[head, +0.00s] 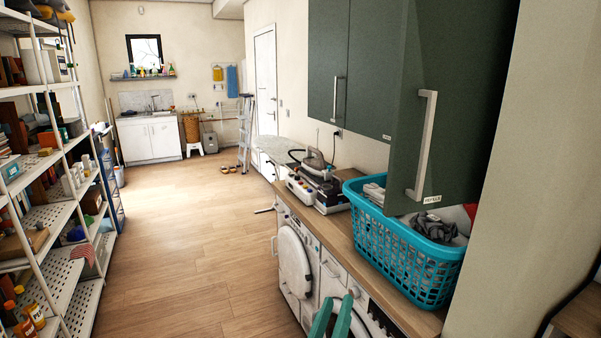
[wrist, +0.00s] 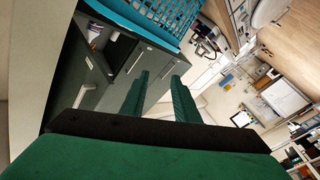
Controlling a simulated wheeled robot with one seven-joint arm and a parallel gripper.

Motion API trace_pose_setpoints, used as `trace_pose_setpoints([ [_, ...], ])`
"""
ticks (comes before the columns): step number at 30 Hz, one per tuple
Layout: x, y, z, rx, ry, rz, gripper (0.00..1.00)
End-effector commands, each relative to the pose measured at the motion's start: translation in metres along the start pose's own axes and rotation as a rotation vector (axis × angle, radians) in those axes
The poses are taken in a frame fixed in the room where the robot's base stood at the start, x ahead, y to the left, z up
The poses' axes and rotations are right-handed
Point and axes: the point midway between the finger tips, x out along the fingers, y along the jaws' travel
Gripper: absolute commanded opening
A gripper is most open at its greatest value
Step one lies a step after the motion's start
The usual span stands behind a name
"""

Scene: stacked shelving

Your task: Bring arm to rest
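My gripper (head: 333,314) shows at the bottom edge of the head view as two green fingers, in front of the washing machines. In the wrist view my gripper (wrist: 160,88) has its two green fingers apart, with a clear gap and nothing between them. It is open and empty. The rest of my arm is out of the head view.
A teal laundry basket (head: 405,250) with clothes stands on the wooden counter (head: 338,232). A dark green cabinet door (head: 455,110) hangs above it and appears swung open. Shelving (head: 60,215) lines the left. The wooden floor (head: 190,240) between is clear.

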Motion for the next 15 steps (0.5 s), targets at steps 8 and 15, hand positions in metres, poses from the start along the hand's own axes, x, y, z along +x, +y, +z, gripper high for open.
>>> trace_pose_setpoints([
  [8, -0.049, -0.048, 0.073, 0.003, 0.002, -0.133, 0.28],
  [15, -0.104, -0.077, 0.126, 0.043, -0.007, -0.239, 0.28],
])
